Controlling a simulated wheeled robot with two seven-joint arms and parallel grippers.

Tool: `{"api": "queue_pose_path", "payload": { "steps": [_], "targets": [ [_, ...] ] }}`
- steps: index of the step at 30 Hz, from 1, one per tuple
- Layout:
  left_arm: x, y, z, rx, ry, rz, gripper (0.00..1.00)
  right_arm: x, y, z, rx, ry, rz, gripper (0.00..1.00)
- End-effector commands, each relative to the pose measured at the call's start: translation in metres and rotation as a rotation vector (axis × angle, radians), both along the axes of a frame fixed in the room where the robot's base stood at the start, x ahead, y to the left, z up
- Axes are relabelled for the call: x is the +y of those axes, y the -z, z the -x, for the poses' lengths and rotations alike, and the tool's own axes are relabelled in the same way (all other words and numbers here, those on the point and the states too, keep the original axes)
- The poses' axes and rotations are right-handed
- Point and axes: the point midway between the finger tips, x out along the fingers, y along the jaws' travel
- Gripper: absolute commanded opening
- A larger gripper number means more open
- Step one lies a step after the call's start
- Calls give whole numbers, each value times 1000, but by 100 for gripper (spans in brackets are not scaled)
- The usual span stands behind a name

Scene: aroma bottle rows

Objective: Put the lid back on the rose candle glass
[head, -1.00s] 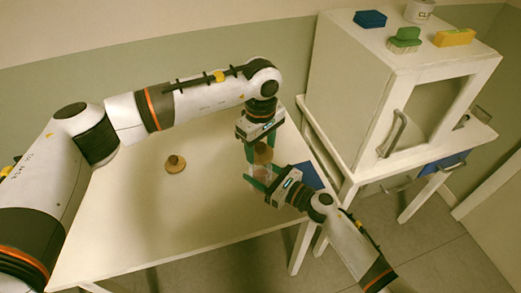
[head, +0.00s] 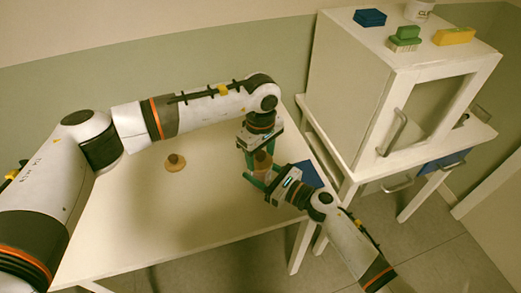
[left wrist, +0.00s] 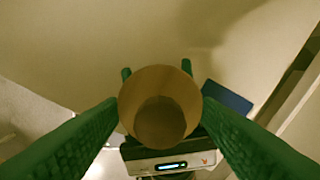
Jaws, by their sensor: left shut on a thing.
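My left gripper (head: 262,165) points down and is shut on a round tan wooden lid (head: 262,158). In the left wrist view the lid (left wrist: 160,107) fills the space between the green fingers. My right gripper (head: 256,178) comes in from the right, just below the left one. Its green fingertips show on both sides behind the lid in the left wrist view, apparently around the candle glass. The glass is almost wholly hidden by the lid and fingers, so I cannot tell whether the lid touches its rim.
Another round wooden piece with a dark knob (head: 175,163) lies on the white table (head: 150,225). A blue flat thing (head: 307,174) lies near the table's right edge. A white cabinet (head: 350,95) stands at the right. The table's front is clear.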

Motion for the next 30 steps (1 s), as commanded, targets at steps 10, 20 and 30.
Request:
{"api": "queue_pose_path", "payload": {
  "steps": [10, 20, 30],
  "targets": [
    [0, 1, 0, 0, 0, 0, 36, 0, 0, 0, 1, 1, 1, 12],
    [0, 3, 0, 0, 0, 0, 36, 0, 0, 0, 1, 1, 1, 12],
    [0, 10, 0, 0, 1, 0, 36, 0, 0, 0, 1, 1, 1, 12]
  ]
}}
